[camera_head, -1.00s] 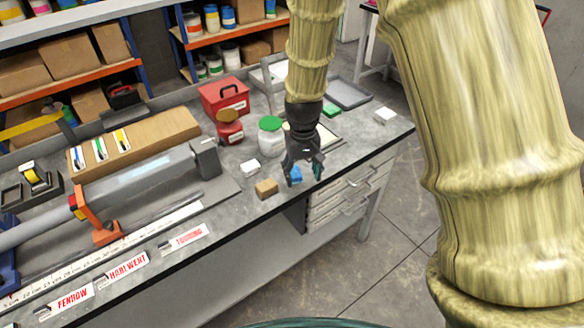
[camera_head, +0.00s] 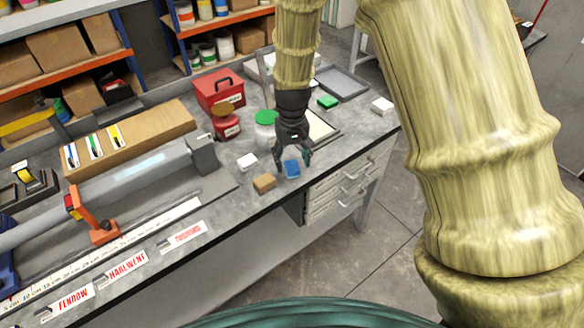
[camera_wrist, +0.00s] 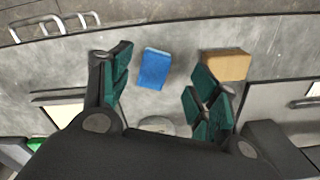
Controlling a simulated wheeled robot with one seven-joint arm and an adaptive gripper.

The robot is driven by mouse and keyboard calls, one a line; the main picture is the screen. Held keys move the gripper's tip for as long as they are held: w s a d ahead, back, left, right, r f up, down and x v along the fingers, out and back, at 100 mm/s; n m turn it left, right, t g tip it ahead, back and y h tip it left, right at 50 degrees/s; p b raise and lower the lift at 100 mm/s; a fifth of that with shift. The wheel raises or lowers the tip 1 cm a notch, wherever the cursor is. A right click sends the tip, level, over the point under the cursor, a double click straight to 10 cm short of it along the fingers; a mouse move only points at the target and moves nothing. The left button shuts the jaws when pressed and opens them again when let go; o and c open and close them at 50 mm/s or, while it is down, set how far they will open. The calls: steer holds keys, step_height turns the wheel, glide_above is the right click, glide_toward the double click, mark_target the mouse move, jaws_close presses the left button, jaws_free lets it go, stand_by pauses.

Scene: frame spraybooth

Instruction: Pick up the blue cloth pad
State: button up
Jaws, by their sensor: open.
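The blue cloth pad (camera_head: 292,169) lies on the grey workbench (camera_head: 225,205) near its front edge, right of a tan block. My gripper (camera_head: 293,158) is open and empty, above the bench and just behind the pad in the head view. In the wrist view the pad (camera_wrist: 154,68) shows between and beyond the two open fingers (camera_wrist: 160,92), nearer the left finger. I cannot tell the exact height of the fingers above the bench.
A tan block (camera_head: 264,182) and a white block (camera_head: 247,161) sit left of the pad. A green-lidded jar (camera_head: 265,127) and red containers (camera_head: 227,126) stand behind. A green block (camera_head: 327,102) and another white block (camera_head: 382,105) are farther right. Drawers (camera_head: 343,185) are below.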

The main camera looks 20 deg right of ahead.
mark_target(294, 171)
steer(key=shift+d+f+p, duration=0.25)
steer(key=shift+f+p, duration=0.6)
steer(key=shift+f, duration=0.35)
steer(key=shift+f+p, duration=0.35)
steer(key=shift+f, duration=1.05)
steer(key=c, duration=0.9)
steer(key=shift+r, duration=0.1)
steer(key=shift+r+b, duration=0.75)
steer(key=shift+r, duration=0.35)
steer(key=s+a+r+b, duration=0.1)
steer(key=s, duration=0.4)
steer(key=s+a+b, duration=0.1)
steer(key=s+b, duration=0.1)
steer(key=s, duration=0.3)
steer(key=s+a+r+b, duration=0.1)
steer(key=s+b, duration=0.1)
steer(key=s, duration=0.3)
steer(key=shift+s+a+r, duration=0.3)
steer(key=shift+a+r, duration=0.05)
